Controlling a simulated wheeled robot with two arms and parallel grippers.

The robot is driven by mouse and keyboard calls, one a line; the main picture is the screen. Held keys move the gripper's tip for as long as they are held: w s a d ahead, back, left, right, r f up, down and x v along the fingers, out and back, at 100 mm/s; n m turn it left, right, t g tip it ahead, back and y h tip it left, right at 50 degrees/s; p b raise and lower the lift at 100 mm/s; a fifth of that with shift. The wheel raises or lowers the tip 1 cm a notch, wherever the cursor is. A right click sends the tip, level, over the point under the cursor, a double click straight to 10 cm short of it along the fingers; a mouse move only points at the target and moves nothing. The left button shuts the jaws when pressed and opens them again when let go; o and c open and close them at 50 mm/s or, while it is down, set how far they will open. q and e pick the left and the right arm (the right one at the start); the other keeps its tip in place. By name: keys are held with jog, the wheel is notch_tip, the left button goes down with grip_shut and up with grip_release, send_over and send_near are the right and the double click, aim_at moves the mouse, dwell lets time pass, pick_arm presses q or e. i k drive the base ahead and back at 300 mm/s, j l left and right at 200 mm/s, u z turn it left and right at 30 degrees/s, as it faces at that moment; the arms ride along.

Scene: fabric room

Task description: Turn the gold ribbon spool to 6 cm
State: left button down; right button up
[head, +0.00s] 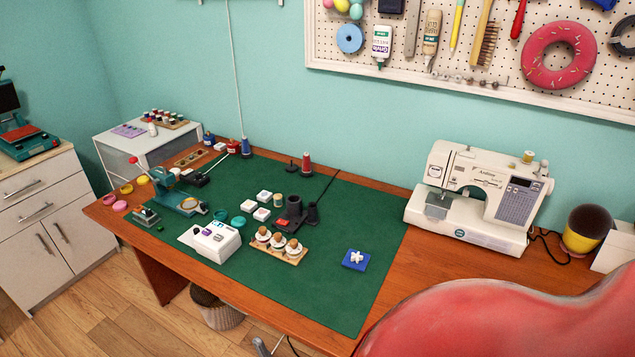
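A wooden holder (268,252) stands on the green mat near its front edge. Neither of my grippers is in view.
A white device (215,241) sits left of the holder. A dark stand (293,211) is behind it, and a blue pad (355,260) is to its right. A sewing machine (480,195) stands at the right. A large red rounded object (510,315) blocks the lower right.

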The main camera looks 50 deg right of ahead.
aim_at(294, 249)
jog(key=z, duration=1.15)
